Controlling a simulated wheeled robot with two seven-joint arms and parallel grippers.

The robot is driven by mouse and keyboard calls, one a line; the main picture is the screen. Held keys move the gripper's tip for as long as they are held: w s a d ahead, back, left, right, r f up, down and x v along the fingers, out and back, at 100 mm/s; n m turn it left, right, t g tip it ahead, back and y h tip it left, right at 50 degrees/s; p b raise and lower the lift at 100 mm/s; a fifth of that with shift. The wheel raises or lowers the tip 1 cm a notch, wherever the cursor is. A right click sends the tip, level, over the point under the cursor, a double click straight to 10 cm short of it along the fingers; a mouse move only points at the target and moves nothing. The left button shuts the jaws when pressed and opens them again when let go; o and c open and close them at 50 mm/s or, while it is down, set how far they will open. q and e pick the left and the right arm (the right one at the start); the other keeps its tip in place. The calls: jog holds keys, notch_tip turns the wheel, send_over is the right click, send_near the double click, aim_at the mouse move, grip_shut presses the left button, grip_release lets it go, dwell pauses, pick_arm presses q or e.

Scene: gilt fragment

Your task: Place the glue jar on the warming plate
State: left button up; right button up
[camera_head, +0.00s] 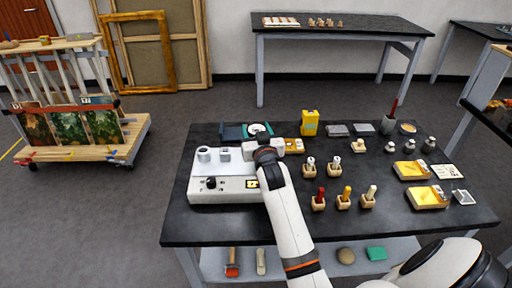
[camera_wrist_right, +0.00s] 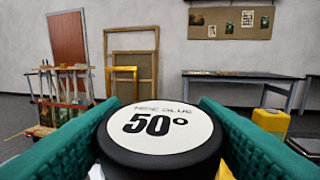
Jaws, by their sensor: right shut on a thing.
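The glue jar (camera_wrist_right: 158,130) fills the middle of the right wrist view, with a black rim and a white label reading hide glue 50°. My right gripper (camera_head: 258,131) is shut on it, with a green finger on each side. In the head view, its pale round top shows just beyond the gripper's body, near the table's far left edge. The warming plate appears to be the white unit (camera_head: 222,190) with a knob and small display, left of my right wrist. My right forearm covers its right end. The jar's base is hidden. My left gripper is out of view.
A yellow container (camera_head: 309,123) stands right of the jar. Yellow boxes (camera_head: 427,197) lie farther right. The table's front left is bare.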

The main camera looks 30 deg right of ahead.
jog(key=shift+f, duration=2.8)
jog(key=o, duration=1.1)
jog(key=shift+f, duration=0.1)
jog(key=b+v, duration=0.1)
jog(key=v, duration=1.1)
